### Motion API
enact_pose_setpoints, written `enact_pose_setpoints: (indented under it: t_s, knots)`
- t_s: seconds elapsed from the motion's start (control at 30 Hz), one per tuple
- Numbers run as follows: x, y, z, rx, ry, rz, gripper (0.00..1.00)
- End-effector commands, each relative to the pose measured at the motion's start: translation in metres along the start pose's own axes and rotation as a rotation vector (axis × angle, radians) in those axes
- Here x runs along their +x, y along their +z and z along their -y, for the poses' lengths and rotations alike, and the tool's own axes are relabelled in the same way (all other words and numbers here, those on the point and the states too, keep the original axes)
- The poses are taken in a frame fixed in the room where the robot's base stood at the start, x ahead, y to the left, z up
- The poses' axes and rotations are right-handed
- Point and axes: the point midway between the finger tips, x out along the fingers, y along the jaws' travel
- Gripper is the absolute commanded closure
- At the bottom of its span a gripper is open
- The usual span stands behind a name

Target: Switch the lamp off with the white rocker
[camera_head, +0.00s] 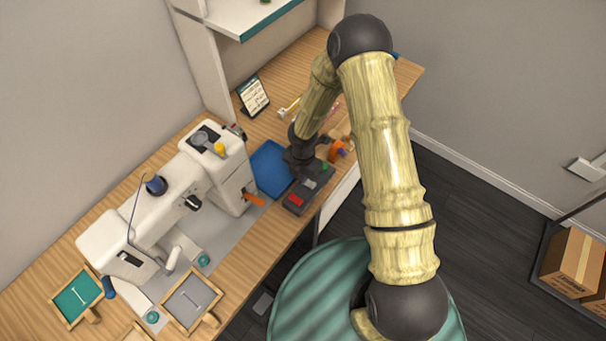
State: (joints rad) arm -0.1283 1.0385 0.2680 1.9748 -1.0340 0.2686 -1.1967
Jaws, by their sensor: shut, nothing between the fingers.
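A dark switch box (303,194) sits near the front edge of the wooden table. It carries a red switch (295,201), a white rocker (310,184) in the middle and a green one (325,167) at the far end. My gripper (302,172) is shut and empty, pointing down just behind and beside the white rocker. Its tips are partly hidden in its own dark shape, and I cannot tell whether they touch the box. I cannot make out a lamp or whether one is lit, nor which way the rocker is tilted.
A white sewing machine (165,205) stands to the left on a grey mat. A blue tray (270,168) lies just left of my gripper. An orange item (337,150) is close on the right. A small sign (253,96) stands behind. Framed pieces (192,300) lie at the front left.

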Motion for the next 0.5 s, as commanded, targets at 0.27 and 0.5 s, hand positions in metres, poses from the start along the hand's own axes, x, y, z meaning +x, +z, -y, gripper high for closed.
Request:
enact_pose_setpoints:
  t_s: [0.27,0.5]
  knots:
    - [-0.003,-0.002,0.008,-0.001,-0.002,-0.003,1.00]
    - [-0.006,-0.001,0.015,0.001,-0.002,-0.003,1.00]
